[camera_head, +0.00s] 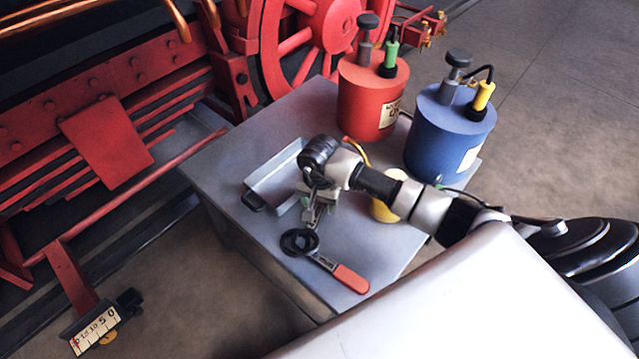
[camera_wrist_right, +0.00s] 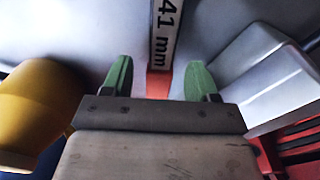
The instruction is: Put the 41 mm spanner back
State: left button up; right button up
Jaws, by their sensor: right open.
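The 41 mm spanner (camera_head: 325,262) lies flat on the grey table near its front edge, with a black ring head at the left and a red handle end at the right. In the wrist view its "41 mm" label (camera_wrist_right: 165,35) and a red part below it show in line with the gap between the fingers. My right gripper (camera_head: 316,213) is open and empty over the table, behind the spanner and apart from it. Its green fingertips (camera_wrist_right: 158,80) are spread wide in the wrist view. My left gripper is not in view.
A grey tray (camera_head: 262,181) with a black handle stands beside my right gripper. A red can (camera_head: 362,100) and a blue can (camera_head: 440,135) stand at the table's back right. A yellow object (camera_head: 383,211) is partly hidden behind my arm. Red locomotive parts (camera_head: 105,145) are at the left.

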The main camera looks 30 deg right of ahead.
aim_at(319, 208)
pick_arm(q)
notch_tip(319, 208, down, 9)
jog(key=p, duration=0.2)
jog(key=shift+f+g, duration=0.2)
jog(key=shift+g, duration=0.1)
pick_arm(e)
notch_tip(319, 208, up, 12)
jog(key=shift+r, duration=0.25)
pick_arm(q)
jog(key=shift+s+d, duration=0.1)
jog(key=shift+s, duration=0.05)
pick_arm(e)
jog(key=shift+s+a, duration=0.1)
jog(key=shift+s, duration=0.05)
